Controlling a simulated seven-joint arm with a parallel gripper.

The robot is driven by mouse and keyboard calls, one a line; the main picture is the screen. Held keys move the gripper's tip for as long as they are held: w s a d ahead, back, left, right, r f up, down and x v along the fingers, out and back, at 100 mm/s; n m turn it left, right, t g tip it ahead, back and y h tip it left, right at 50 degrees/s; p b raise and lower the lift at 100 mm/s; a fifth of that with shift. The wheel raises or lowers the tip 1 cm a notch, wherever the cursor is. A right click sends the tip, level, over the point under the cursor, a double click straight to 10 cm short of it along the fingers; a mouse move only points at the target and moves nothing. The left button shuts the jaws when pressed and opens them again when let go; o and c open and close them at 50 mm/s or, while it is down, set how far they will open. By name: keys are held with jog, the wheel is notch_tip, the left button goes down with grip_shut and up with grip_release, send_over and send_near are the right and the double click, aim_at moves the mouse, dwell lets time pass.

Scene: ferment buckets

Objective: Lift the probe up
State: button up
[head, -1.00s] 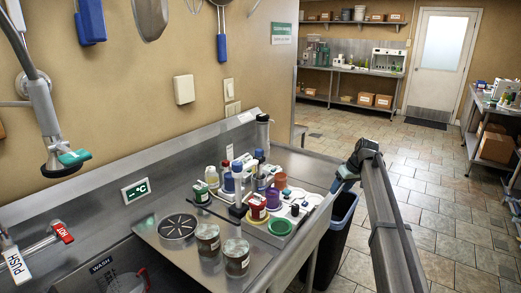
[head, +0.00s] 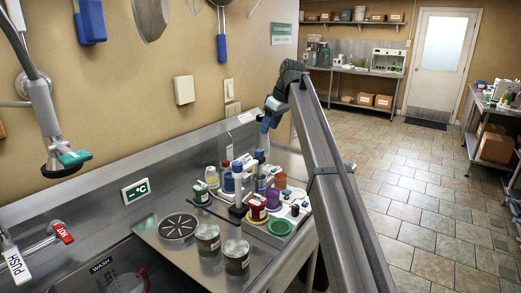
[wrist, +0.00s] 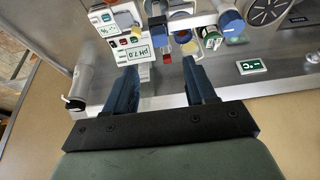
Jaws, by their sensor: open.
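My gripper (head: 267,122) is raised above the back of the steel counter, beyond the crowded white tray (head: 298,222). In the wrist view its two blue fingers (wrist: 160,68) are spread apart with nothing between them. Just past the fingertips is a slim upright blue-and-grey piece with a red end (wrist: 167,57), next to a white "pH 7.0" label (wrist: 135,53). I cannot tell for sure which piece is the probe. In the head view a grey upright post (head: 238,186) stands among the bottles and cups.
Bottles and coloured cups, including a green cup (head: 279,227), crowd the tray. Two jars (head: 208,236) and a round strainer (head: 178,226) stand to the left, near the sink. A steel canister (wrist: 82,85) stands left of the fingers in the wrist view. The wall is close behind.

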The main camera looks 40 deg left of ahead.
aim_at(260, 150)
jog(key=x, duration=1.1)
jog(key=shift+f, duration=0.25)
jog(key=shift+c, duration=0.2)
grip_shut()
